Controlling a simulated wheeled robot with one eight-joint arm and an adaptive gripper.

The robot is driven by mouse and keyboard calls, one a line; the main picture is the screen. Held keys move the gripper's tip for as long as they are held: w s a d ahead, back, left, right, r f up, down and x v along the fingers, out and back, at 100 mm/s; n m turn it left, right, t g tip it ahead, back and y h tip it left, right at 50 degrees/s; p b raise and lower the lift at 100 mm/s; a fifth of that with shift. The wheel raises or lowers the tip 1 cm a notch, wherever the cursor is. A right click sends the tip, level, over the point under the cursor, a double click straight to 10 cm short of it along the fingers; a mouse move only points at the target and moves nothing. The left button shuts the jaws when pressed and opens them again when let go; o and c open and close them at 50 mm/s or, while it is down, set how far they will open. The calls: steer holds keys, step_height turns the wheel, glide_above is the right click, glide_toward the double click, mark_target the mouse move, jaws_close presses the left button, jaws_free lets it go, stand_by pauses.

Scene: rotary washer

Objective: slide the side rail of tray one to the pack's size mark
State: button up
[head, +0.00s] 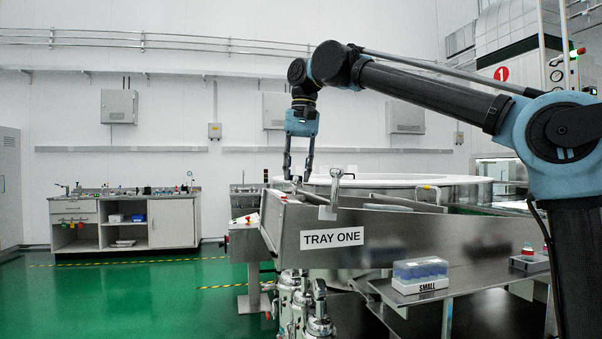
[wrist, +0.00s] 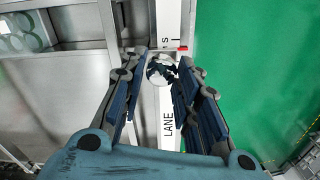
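Tray one (head: 385,240) is a long steel trough with a white TRAY ONE label on its front. My gripper (head: 298,179) points down over its left end with its fingers apart. In the wrist view a round, pale and dark knob (wrist: 160,70) lies between the fingers of my gripper (wrist: 163,56); I cannot tell whether they touch it. A white strip (wrist: 168,125) reads LANE, with an S and a red mark (wrist: 183,48) farther up, beyond the knob. The side rail itself is hard to make out. A clear pack (head: 420,269) of blue items is labelled SMALL.
The pack stands on a steel shelf (head: 465,282) in front of the tray. An upright metal handle (head: 335,187) stands close to the right of my gripper. Pipe fittings (head: 305,305) are below the tray. Green floor (head: 150,300) is open at the left.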

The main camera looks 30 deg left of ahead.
steer(key=shift+o, duration=1)
step_height(320, 180, up, 12)
steer(key=d, duration=0.1)
steer(key=shift+w, duration=0.4)
steer(key=shift+d+f, duration=0.1)
